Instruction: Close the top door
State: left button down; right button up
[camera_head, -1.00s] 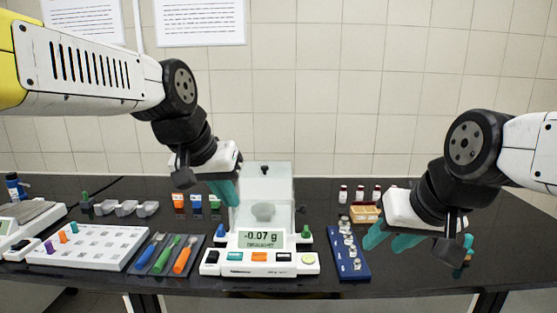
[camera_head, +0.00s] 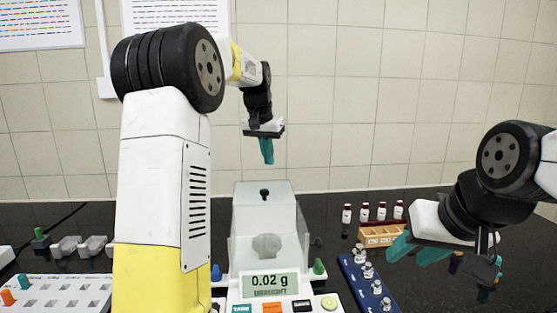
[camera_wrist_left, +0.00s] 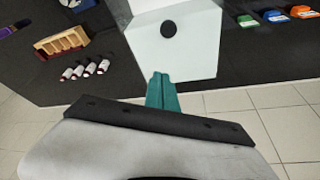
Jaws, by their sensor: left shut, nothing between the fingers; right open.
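The balance (camera_head: 274,284) stands at the centre of the bench in the head view, its display reading 0.02 g. On it is a clear glass chamber (camera_head: 240,235) with a pale bowl (camera_head: 267,246) inside. The top door (camera_head: 250,192) has a black knob (camera_head: 264,193) and appears to lie over the chamber; I cannot tell whether a gap remains. The door also shows in the left wrist view (camera_wrist_left: 190,55). My left gripper (camera_head: 267,160) is shut and empty, above and apart from the chamber, fingertips down. My right gripper (camera_head: 410,250) is open and empty, at the right.
A blue rack (camera_head: 352,270) with small metal pieces stands right of the balance. Red-capped vials (camera_head: 381,212) and a wooden box (camera_head: 382,235) are behind it. Green and blue knobs (camera_head: 319,267) flank the chamber. My left arm hides part of the bench at left.

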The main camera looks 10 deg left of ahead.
pick_arm(q)
send_over(267, 197)
jog(key=w, duration=0.4)
jog(key=f, duration=0.7)
jog(key=shift+d+f, duration=0.1)
jog(key=shift+d, duration=0.25)
jog(key=shift+s+a, duration=0.25)
jog(key=shift+s, duration=0.95)
jog(key=shift+s+a+f, duration=0.1)
jog(key=shift+s+f, duration=0.1)
jog(key=shift+s, duration=0.5)
jog(key=shift+s, duration=0.15)
jog(key=s+d, duration=0.2)
jog(key=s, duration=0.6)
jog(key=s+d, duration=0.2)
jog(key=s, duration=0.5)
jog(key=shift+s+d, duration=0.3)
jog(key=shift+s, duration=0.1)
jog(key=shift+f, duration=0.15)
